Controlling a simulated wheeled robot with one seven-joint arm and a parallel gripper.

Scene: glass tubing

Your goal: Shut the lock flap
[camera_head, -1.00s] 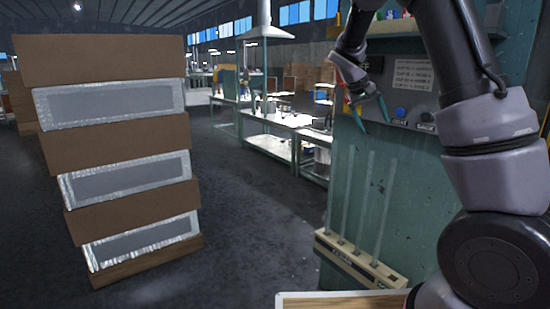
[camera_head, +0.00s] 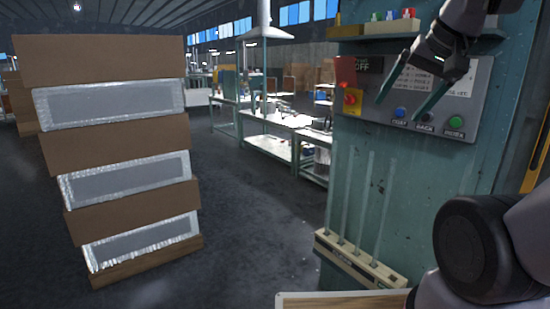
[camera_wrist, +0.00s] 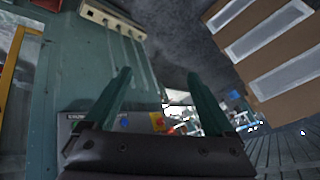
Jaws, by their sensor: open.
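I cannot make out a lock flap for certain. A red and yellow switch (camera_head: 350,98) sits at the left end of the grey control panel (camera_head: 458,84), below a dark sign reading OFF (camera_head: 370,65). My gripper (camera_head: 400,110) is open and empty in front of the panel, to the right of the switch in the head view. Its two green fingers point down and to the left. In the wrist view the fingers (camera_wrist: 160,74) are spread apart with nothing between them. The switch (camera_wrist: 158,121) shows there beyond the fingers, apart from them.
Blue (camera_head: 400,112), black and green (camera_head: 456,122) buttons line the panel's lower edge. Above is a shelf (camera_head: 395,32) with small coloured items. Glass tubes (camera_head: 362,200) stand in a cream rack (camera_head: 355,262) below. Stacked boxes (camera_head: 115,145) stand left; the floor between is clear.

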